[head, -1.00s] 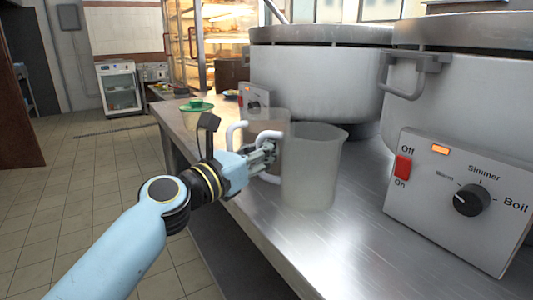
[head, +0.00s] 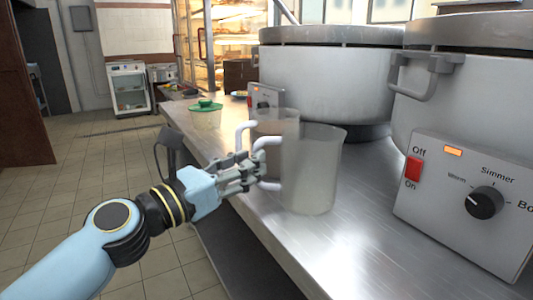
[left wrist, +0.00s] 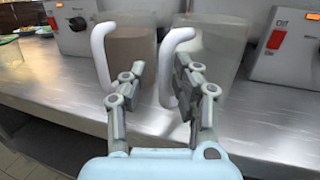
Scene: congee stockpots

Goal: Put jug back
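A translucent, empty-looking jug (head: 312,172) with a white handle stands upright on the steel counter, in front of the large stockpots. It also shows at the right in the left wrist view (left wrist: 222,50). A second jug (head: 275,130), with brownish contents, stands just behind it; it shows at the left in the wrist view (left wrist: 130,55). My left gripper (head: 256,172) is open at the front jug's handle. In the wrist view the handle (left wrist: 167,75) lies between the spread fingers (left wrist: 160,80), nearer the right finger. Whether it touches cannot be told. My right gripper is not in view.
Two big stockpots (head: 325,85) (head: 500,110) with control boxes (head: 468,200) stand close behind the jugs. A green-lidded container (head: 206,106) sits farther along the counter (head: 300,245). The counter's front edge runs below my arm, with open tiled floor at left.

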